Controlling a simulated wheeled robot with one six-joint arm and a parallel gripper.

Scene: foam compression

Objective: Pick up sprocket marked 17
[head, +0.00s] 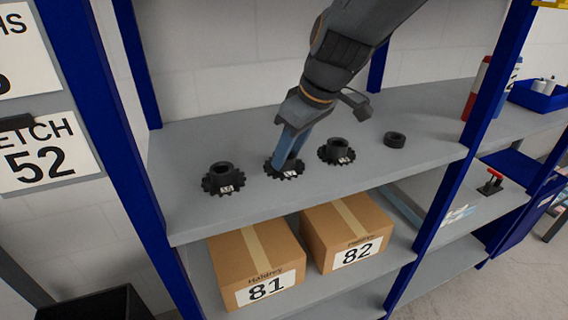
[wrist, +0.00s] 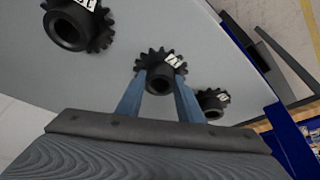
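Three black toothed sprockets with raised hubs and small white labels stand in a row on the grey shelf: a left one (head: 223,180), a middle one (head: 270,169) and a right one (head: 337,152). The labels are too small to read surely. My gripper (head: 286,164) reaches down to the middle sprocket. In the wrist view my gripper's blue fingers (wrist: 160,82) lie on both sides of the middle sprocket's hub (wrist: 160,57), with no gap visible. That sprocket appears to rest on the shelf. Two other sprockets show there, at upper left (wrist: 75,25) and lower right (wrist: 212,103).
A plain black ring (head: 395,139) lies right of the sprockets. Blue uprights (head: 105,130) bound the shelf (head: 405,165). Two cardboard boxes marked 81 (head: 255,265) and 82 (head: 348,235) stand on the shelf below. Bottles and a blue bin (head: 540,98) stand farther right.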

